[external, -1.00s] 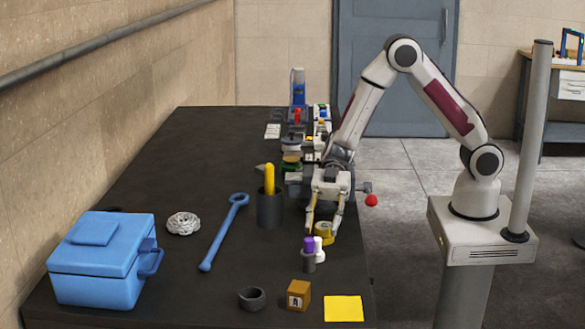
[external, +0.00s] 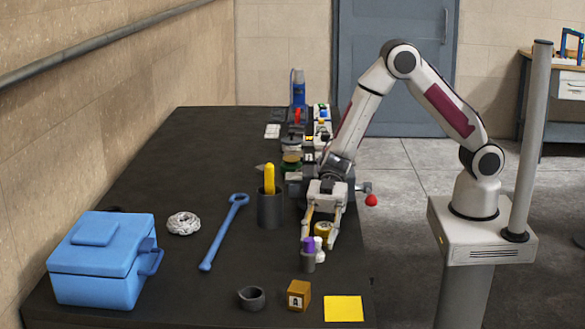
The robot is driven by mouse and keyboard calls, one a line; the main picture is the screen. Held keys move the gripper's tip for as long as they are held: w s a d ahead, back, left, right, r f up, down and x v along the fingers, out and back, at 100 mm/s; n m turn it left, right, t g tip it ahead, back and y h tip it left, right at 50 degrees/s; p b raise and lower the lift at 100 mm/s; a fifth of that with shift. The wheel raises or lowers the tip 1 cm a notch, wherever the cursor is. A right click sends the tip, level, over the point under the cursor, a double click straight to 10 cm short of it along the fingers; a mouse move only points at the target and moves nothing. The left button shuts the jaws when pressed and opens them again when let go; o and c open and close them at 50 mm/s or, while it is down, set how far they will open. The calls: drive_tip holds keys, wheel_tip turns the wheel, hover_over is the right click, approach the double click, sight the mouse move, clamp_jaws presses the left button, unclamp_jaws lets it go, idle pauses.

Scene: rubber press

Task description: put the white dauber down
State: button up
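The white dauber (external: 320,243) stands upright on the dark table near its right edge. It is right beside the purple-topped dauber (external: 308,247), which stands at its left and partly in front of it. My gripper (external: 319,241) points down over this spot with its two fingers spread apart. One finger is left of the daubers and the other is to the right, with a visible gap to the white dauber. I see no finger touching the white dauber, though depth is hard to judge here. The lower part of the white dauber is partly hidden.
A yellow roll (external: 322,229) sits just behind the daubers, between my fingers in the picture. A dark cup (external: 270,210) with a yellow tool stands to the left. A wooden block (external: 299,295), dark ring (external: 252,298) and yellow pad (external: 343,308) lie in front.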

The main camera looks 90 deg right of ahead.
drive_tip(key=shift+x, duration=0.75)
clamp_jaws()
